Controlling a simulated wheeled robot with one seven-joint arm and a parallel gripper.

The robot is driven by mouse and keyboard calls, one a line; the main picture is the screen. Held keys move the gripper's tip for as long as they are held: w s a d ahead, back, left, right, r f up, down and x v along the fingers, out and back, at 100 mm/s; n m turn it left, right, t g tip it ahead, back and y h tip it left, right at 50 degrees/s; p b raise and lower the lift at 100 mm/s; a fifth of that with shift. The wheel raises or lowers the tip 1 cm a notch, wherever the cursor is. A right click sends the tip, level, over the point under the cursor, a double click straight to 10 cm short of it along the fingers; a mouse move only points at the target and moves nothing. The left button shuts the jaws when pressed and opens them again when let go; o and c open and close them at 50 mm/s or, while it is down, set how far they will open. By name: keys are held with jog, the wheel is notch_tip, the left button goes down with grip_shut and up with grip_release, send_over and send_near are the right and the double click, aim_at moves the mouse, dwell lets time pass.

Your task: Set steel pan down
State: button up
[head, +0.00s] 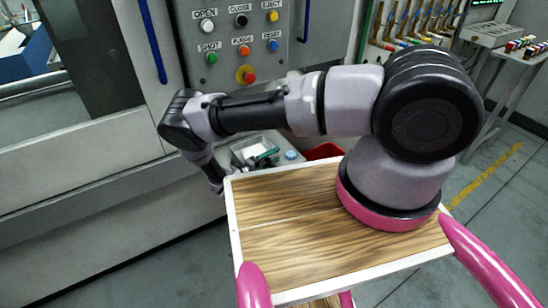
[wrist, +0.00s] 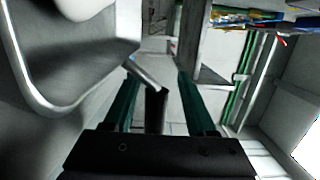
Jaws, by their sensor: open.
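The steel pan (wrist: 70,75) fills the left of the wrist view, grey with a rounded rim, and only part of it shows. Its handle (wrist: 155,108) runs from the pan's edge, light metal and then dark, into the space between my gripper's fingers. My gripper (wrist: 157,80) is open, with one green finger on each side of the handle. Gaps show between the handle and the fingers. I cannot make out the pan in the head view.
A wood-topped cart (head: 290,255) with a white rim carries my arm. Behind it is a grey bin (head: 240,157) with small items, beside a red bin (head: 323,151). A machine with a button panel (head: 240,45) stands behind. Grey floor (head: 165,270) is free at lower left.

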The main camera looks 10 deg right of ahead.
jog(key=v, duration=1.1)
jog(key=shift+s+a, duration=0.2)
jog(key=shift+a, duration=0.1)
